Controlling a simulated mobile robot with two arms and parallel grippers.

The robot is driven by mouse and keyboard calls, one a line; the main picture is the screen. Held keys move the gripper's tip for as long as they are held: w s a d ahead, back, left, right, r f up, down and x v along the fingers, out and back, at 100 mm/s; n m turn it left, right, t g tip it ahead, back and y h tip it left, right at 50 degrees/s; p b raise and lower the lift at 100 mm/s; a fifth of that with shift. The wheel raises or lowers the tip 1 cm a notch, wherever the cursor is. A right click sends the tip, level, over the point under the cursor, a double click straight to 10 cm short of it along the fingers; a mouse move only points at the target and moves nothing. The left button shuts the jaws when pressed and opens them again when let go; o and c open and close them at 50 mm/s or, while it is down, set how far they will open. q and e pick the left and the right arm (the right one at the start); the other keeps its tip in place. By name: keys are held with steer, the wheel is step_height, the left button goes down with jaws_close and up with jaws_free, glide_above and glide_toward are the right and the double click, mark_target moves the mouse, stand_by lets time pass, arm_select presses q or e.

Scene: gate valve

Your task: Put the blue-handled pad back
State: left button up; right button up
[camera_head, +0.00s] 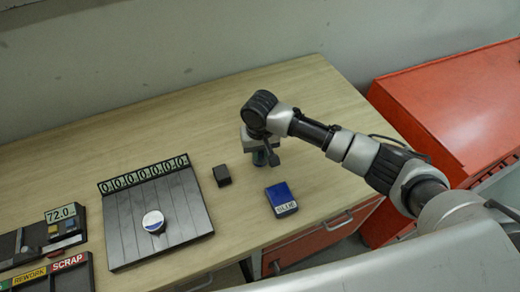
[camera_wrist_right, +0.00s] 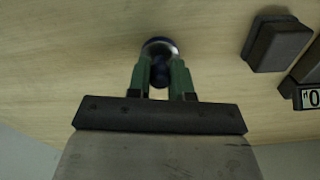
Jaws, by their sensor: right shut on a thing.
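My right gripper (camera_head: 262,157) reaches down to the wooden table from the right, behind the blue box. In the right wrist view, its two green fingers (camera_wrist_right: 161,80) are shut on a dark blue handle. This handle belongs to a round pad (camera_wrist_right: 160,45) with a pale rim, at or just above the tabletop; I cannot tell if it touches. In the head view the gripper mostly hides this pad. A blue box (camera_head: 281,195) with a white label lies in front of the gripper. My left gripper is not in view.
A small dark block (camera_head: 222,175) stands left of the gripper. Further left is a dark grooved board (camera_head: 180,205) with a row of zeros and a white round piece (camera_head: 153,221) on it. Labelled trays (camera_head: 70,285) are at far left. A red cabinet (camera_head: 450,100) stands right.

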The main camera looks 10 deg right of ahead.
steer(key=o, duration=0.8)
steer(key=shift+r, duration=0.1)
step_height(320, 180, up, 12)
steer(key=shift+r+b, duration=0.1)
steer(key=shift+b, duration=0.95)
